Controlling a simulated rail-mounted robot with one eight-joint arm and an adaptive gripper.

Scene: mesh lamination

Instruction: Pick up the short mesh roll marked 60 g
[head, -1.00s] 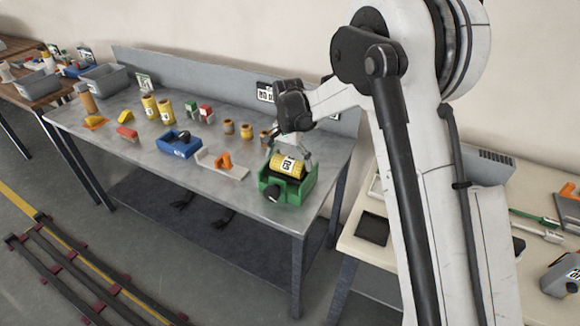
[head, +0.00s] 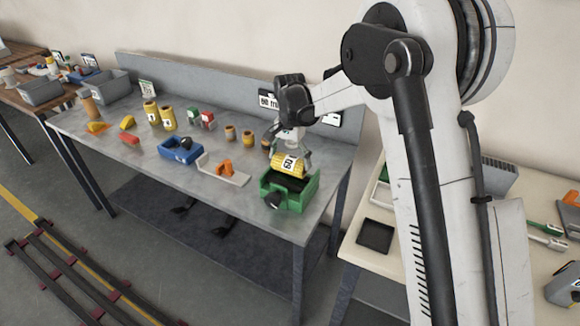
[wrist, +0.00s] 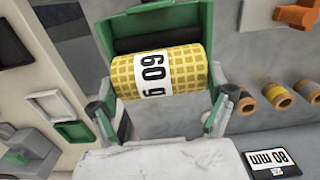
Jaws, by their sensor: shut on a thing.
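The short mesh roll (head: 289,164) is yellow with a white label; the label reads 60 g in the wrist view (wrist: 153,75). In the wrist view my gripper's fingers (wrist: 163,103) are at the two ends of the roll.
A white tray with an orange piece (head: 226,170) and a blue bin (head: 181,152) are left of the green bin. Several small rolls (head: 247,137) stand behind. A grey back panel (head: 220,88) edges the table. A pale table (head: 365,248) is at the right.

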